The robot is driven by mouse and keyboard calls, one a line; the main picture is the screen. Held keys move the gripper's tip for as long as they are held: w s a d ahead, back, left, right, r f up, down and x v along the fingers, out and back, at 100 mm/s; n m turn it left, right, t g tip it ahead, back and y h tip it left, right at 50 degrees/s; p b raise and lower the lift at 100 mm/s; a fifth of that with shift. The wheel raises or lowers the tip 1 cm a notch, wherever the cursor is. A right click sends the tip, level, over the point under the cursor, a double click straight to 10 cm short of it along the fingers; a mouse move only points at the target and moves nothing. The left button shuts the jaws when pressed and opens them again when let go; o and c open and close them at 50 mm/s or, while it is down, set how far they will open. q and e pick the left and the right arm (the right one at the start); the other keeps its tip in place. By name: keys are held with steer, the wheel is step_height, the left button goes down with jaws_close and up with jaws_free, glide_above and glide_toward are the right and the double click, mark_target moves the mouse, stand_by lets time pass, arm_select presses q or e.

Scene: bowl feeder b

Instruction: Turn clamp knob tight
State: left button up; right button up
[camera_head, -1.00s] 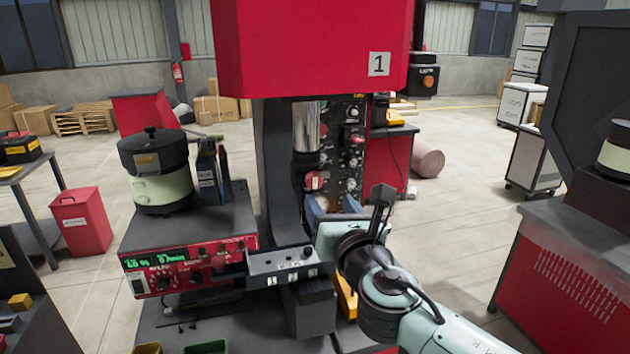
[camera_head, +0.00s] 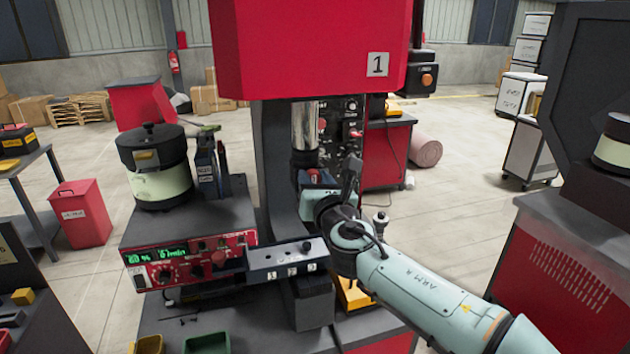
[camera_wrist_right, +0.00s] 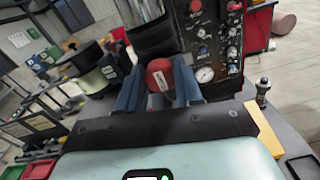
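The clamp knob (camera_wrist_right: 159,75) is red with a small white label. It sits low on the press column, and a bit of it also shows in the head view (camera_head: 314,177). My right gripper (camera_wrist_right: 160,85) has its two blue-grey fingers spread, one on each side of the knob. Little gap shows beside the knob, and I cannot tell whether the fingers touch it. In the head view, my right wrist hides most of the fingers. My left gripper is not in view.
A grey switch box (camera_head: 287,260) and the bowl feeder (camera_head: 157,170) stand to the left.

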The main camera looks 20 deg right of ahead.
steer(key=c, duration=0.3)
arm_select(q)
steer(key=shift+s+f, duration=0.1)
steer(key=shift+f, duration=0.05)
arm_select(e)
steer(key=m+b, duration=0.1)
steer(key=m, duration=0.2)
steer(key=shift+f, duration=0.15)
steer(key=m+b, duration=0.2)
steer(key=m, duration=0.2)
steer(key=m+b, duration=0.2)
steer(key=m, duration=0.3)
steer(key=shift+m, duration=0.3)
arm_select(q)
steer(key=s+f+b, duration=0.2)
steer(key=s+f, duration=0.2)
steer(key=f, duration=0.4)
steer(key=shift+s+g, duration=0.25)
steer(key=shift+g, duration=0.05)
arm_select(e)
steer(key=shift+m+y, duration=0.3)
steer(key=shift+m, duration=2.2)
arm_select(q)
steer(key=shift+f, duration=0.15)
